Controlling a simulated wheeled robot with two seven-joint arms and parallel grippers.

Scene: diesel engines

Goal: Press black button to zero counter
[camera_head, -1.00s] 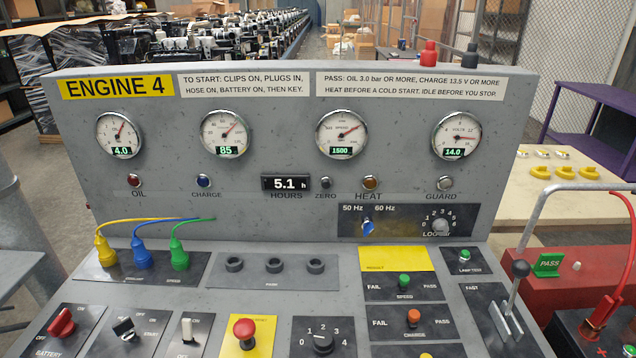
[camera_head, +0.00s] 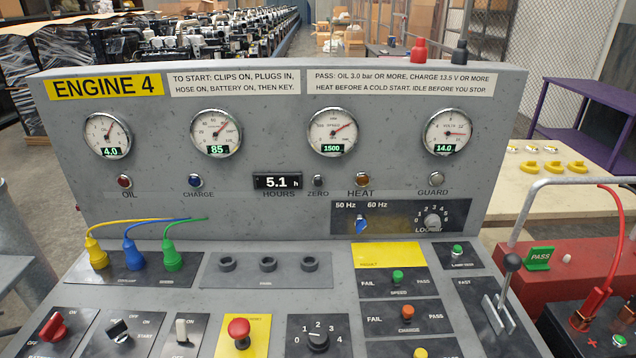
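The black zero button (camera_head: 318,181) is a small dark round knob above the word ZERO on the grey upright panel of the engine 4 console. Just left of it the hours counter (camera_head: 277,181) reads 5.1 h. The button stands clear, with nothing touching or covering it. Neither of my grippers shows in the head view.
Round gauges sit above the button, and indicator lamps lie to both sides. The sloping desk carries yellow, blue and green plugs (camera_head: 172,255), a red mushroom button (camera_head: 239,332) and a lever (camera_head: 505,280). A red battery clip (camera_head: 592,302) is at right.

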